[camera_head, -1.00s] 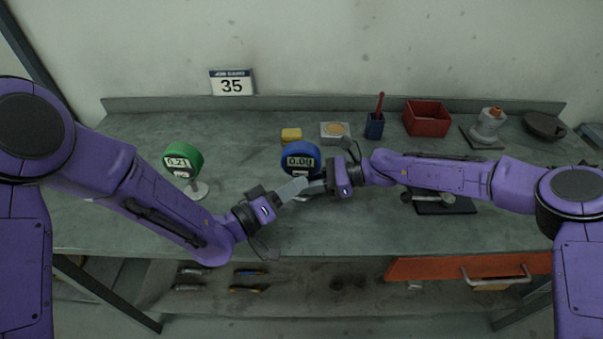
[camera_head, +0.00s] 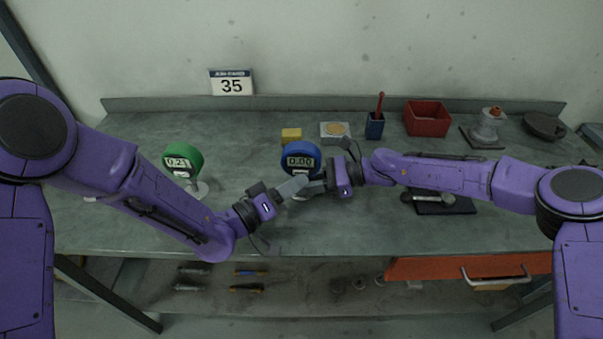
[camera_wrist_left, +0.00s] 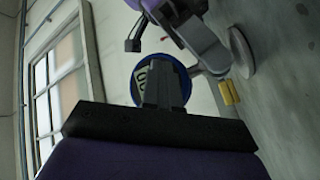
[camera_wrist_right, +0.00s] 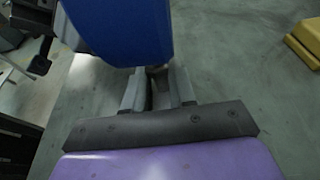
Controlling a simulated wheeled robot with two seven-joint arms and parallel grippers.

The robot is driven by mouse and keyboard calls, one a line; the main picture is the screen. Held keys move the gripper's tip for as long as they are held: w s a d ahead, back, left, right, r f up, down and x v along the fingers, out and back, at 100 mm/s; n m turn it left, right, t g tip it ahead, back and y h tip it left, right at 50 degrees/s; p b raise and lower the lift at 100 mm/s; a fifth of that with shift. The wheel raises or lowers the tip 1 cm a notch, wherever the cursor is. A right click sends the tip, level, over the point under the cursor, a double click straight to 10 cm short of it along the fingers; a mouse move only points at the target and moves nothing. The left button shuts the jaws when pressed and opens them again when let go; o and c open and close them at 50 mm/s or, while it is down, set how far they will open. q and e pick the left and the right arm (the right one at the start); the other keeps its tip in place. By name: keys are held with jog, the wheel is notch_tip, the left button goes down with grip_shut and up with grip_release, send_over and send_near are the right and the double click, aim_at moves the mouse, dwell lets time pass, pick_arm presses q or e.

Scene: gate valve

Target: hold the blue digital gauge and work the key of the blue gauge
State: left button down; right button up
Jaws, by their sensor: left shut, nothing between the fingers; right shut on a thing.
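The blue digital gauge (camera_head: 300,159) stands upright near the middle of the bench, and its display reads 0.00. My right gripper (camera_head: 318,187) comes in from the right and is shut on the stem just under the gauge's round body. In the right wrist view the blue body (camera_wrist_right: 122,28) is right above the fingers (camera_wrist_right: 158,88). My left gripper (camera_head: 296,186) is shut and empty, its tips at the lower front of the gauge. In the left wrist view its fingers (camera_wrist_left: 166,85) cover much of the blue gauge (camera_wrist_left: 184,72). The key itself is hidden behind the fingers.
A green gauge (camera_head: 183,157) reading about 0.21 stands to the left. A yellow block (camera_head: 291,135), a tray with a round disc (camera_head: 335,131), a blue cup (camera_head: 375,127) and a red bin (camera_head: 427,118) stand behind. The front left bench is clear.

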pick_arm(q)
jog(key=shift+s+a, duration=0.1)
jog(key=shift+s, duration=0.75)
jog(key=shift+s+a, duration=0.2)
jog(key=shift+s, duration=2.3)
pick_arm(e)
jog(key=o, duration=0.9)
